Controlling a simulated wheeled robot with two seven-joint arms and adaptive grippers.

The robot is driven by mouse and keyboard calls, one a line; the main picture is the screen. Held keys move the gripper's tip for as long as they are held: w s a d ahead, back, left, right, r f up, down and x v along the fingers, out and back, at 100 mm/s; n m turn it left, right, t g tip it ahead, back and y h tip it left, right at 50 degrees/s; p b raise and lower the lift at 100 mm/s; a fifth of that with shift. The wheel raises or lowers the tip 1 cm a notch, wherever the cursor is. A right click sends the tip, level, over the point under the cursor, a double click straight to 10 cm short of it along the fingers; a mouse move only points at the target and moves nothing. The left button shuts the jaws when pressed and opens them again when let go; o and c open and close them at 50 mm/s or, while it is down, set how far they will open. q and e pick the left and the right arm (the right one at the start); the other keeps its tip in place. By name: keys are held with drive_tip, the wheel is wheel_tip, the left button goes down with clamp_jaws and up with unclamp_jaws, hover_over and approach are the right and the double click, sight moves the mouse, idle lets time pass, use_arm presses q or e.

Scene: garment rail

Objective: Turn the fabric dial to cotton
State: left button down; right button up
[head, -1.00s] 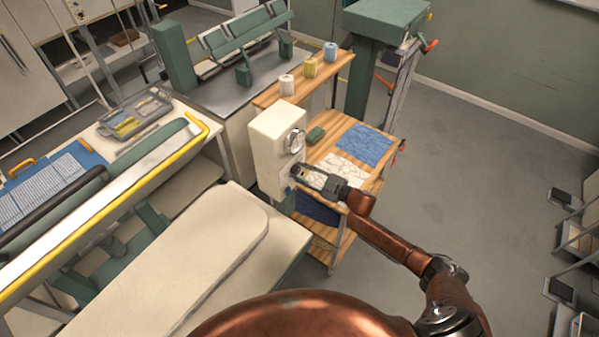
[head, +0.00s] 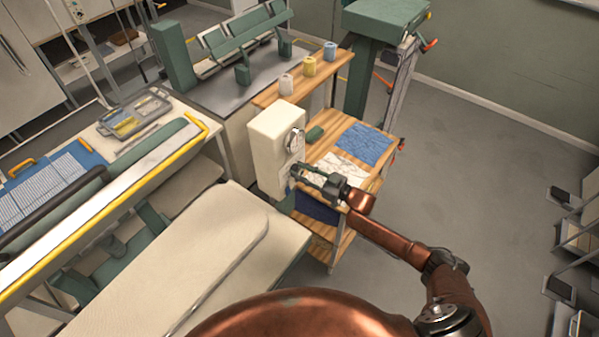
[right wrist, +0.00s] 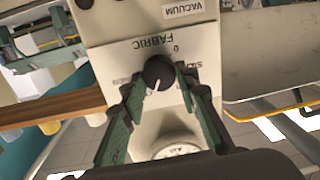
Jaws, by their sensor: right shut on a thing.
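The fabric dial (right wrist: 158,72) is a round black knob with a white pointer line on a pale panel marked FABRIC (right wrist: 155,42). The panel appears upside down in the right wrist view, and the pointer line runs toward the bottom of that picture. A 0 and partly covered words, one starting "SI", surround the knob; I cannot read cotton. My right gripper (right wrist: 160,82) is shut on the dial, one green finger on each side. In the head view my right gripper (head: 297,173) reaches the cream control box (head: 268,145) from the right and hides the dial. My left gripper is not in view.
A round gauge (right wrist: 178,150) is on the same box, beside the fingers. A VACUUM label (right wrist: 190,8) is near the dial. A wooden shelf (head: 325,137) with blue and white cloths stands behind. A padded pressing board (head: 215,250) is at left.

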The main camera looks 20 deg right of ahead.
drive_tip(key=shift+s+f, duration=0.1)
drive_tip(key=shift+f, duration=0.2)
drive_tip(key=o, duration=1.2)
drive_tip(key=shift+r, duration=0.15)
drive_tip(key=shift+d, duration=0.1)
drive_tip(key=v, duration=1.1)
drive_tip(key=shift+s+d+r, duration=0.1)
drive_tip(key=shift+s+d, duration=0.1)
drive_tip(key=shift+s, duration=0.15)
